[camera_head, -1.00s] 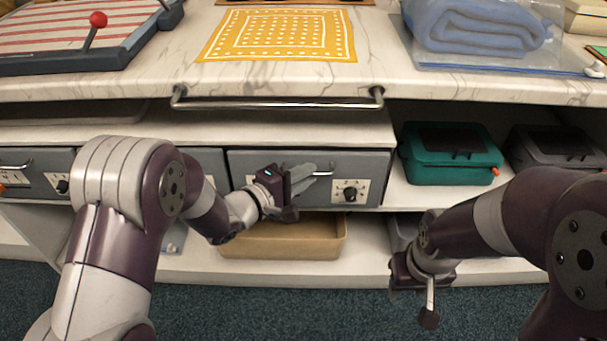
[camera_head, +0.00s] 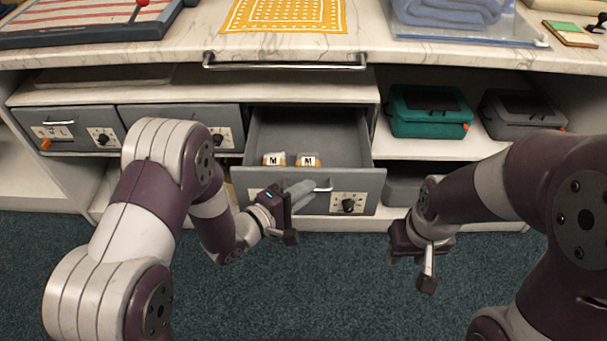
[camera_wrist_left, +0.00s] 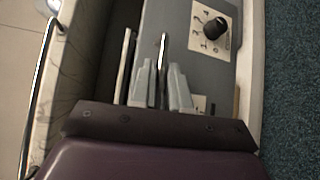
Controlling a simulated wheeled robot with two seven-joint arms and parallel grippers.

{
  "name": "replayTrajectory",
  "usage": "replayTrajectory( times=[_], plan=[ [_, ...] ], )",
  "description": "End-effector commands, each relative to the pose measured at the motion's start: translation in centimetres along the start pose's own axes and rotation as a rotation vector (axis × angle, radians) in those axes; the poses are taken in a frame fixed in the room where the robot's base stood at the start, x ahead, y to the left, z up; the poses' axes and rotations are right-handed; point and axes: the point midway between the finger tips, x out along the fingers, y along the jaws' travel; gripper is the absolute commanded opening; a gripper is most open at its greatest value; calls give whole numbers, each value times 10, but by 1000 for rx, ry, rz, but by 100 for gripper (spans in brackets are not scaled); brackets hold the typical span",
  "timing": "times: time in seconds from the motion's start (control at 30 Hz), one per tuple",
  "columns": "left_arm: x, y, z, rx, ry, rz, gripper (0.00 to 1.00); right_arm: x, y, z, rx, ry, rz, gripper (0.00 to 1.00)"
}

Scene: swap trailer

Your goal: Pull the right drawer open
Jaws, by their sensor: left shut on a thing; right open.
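The right drawer (camera_head: 265,181) is grey and stands pulled out from the cabinet, its inside showing. Its metal handle (camera_head: 322,188) is on the front, left of a dial plate with a black knob (camera_head: 348,205). Two small packs marked M (camera_head: 308,160) lie inside near the front. My left gripper (camera_head: 299,191) is shut on the handle; its pale fingers (camera_wrist_left: 160,85) also close around the handle bar in the left wrist view. My right gripper (camera_head: 428,268) is open and empty, hanging right of the drawer and in front of the cabinet.
Two shut grey drawers (camera_head: 70,115) are to the left. A teal case (camera_head: 428,122) and a grey case (camera_head: 520,112) sit on the shelf at right. A metal rail (camera_head: 285,66) runs along the counter edge above. The carpet in front (camera_head: 330,285) is clear.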

Motion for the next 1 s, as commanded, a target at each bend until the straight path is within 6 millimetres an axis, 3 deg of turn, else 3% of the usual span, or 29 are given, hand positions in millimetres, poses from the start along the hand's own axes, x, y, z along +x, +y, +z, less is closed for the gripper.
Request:
replayTrajectory(
  times=[0.23,0.63,0.7,0.73,1.0],
  plan=[
    [-11,-3,11,0,0,-1,0,-7,0,-1,0,0,0,43],
    [-12,-4,12,0,1,-1,0,-7,0,-1,0,0,0,43],
    [-12,-4,12,0,1,-1,32,-7,0,-1,0,0,0,43],
    [-12,-4,12,0,1,-1,37,-7,0,-1,0,0,0,43],
    [-12,-4,12,0,0,0,37,-7,0,-1,0,0,0,43]
  ],
)
